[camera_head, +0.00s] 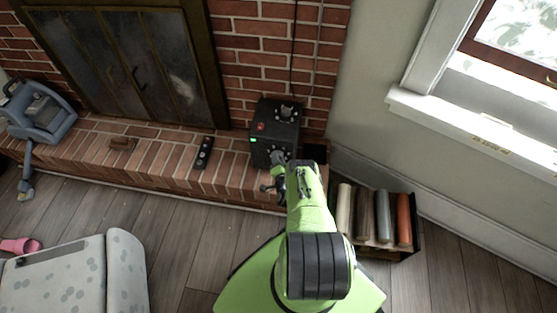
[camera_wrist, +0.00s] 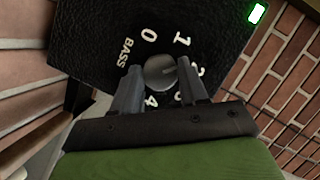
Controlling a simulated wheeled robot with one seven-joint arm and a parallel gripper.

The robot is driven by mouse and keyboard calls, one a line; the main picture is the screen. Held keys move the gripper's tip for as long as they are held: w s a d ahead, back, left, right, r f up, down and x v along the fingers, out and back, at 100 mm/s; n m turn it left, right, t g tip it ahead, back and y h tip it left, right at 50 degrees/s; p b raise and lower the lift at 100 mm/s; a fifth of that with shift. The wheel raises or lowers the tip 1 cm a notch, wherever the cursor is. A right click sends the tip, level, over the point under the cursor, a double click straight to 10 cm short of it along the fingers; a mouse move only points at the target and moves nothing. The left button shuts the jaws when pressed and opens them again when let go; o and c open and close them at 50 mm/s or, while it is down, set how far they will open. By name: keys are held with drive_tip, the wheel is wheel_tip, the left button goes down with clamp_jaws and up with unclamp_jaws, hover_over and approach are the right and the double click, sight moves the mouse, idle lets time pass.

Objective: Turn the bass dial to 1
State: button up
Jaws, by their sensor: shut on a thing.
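The bass dial (camera_wrist: 160,70) is a round grey knob on the black face of a box (camera_wrist: 95,35). The word BASS and the white numbers 0 and 1 show around it; 4 and others are partly covered by my fingers. I cannot tell clearly which number the knob points to. My gripper (camera_wrist: 160,80) has one finger on each side of the knob and is shut on it. In the head view the black box (camera_head: 262,146) stands on the brick hearth, with my gripper (camera_head: 276,166) at its front; the dial is hidden there.
A green light (camera_wrist: 258,13) glows on the box. A black remote (camera_head: 204,152) lies on the hearth (camera_head: 170,160) to the left. A crate of coloured rolls (camera_head: 382,215) stands on the floor at right. A window sill (camera_head: 490,135) juts out further right.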

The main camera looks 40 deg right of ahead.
drive_tip(key=shift+w+a+r+n+g+h, duration=0.1)
drive_tip(key=shift+n+g+h, duration=0.1)
drive_tip(key=shift+n+g, duration=0.65)
drive_tip(key=shift+n+g+h, duration=0.2)
drive_tip(key=shift+n+g, duration=0.15)
drive_tip(key=shift+n, duration=0.9)
drive_tip(key=o, duration=1.1)
drive_tip(key=shift+c, duration=0.2)
